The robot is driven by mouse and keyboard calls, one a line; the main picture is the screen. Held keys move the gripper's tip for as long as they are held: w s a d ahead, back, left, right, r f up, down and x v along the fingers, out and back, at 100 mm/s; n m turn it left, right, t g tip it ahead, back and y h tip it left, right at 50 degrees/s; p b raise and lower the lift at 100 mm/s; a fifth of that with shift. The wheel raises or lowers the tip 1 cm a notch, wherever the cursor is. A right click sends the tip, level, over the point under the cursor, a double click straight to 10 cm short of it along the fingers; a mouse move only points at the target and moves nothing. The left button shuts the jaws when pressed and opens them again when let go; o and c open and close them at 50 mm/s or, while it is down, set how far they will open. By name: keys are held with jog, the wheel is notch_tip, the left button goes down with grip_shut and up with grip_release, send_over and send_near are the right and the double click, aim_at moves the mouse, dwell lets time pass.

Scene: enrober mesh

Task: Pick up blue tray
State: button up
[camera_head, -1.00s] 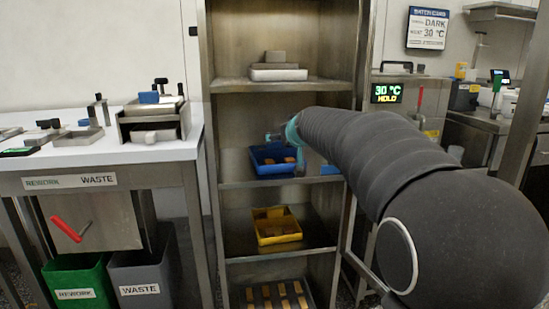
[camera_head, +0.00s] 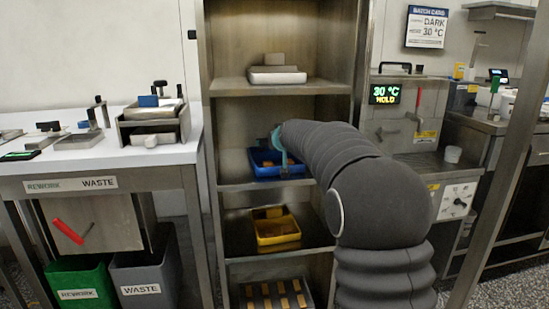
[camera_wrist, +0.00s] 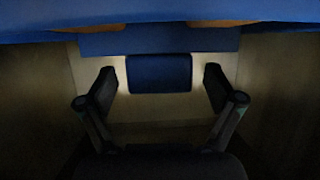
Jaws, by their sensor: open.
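The blue tray (camera_head: 262,169) sits on the middle shelf of the steel rack, with brown pieces inside. In the wrist view its blue wall spans the top (camera_wrist: 60,32), and a blue tab (camera_wrist: 159,73) hangs toward my gripper. My gripper (camera_wrist: 160,92) is open, with one finger on each side of the tab and visible gaps between fingers and tab. In the head view my arm reaches into the rack, and its teal wrist end covers part of the tray. The fingers are not clear there.
The shelf above (camera_head: 230,86) holds pale blocks. A yellow tray (camera_head: 262,240) sits on the shelf below, and a tray with several bars (camera_head: 272,295) lies lower. The rack's right upright (camera_head: 361,60) stands close to my arm. A white bench (camera_head: 100,160) is at left.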

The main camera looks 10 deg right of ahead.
grip_shut()
dwell(0.3)
jog(key=shift+r, duration=0.15)
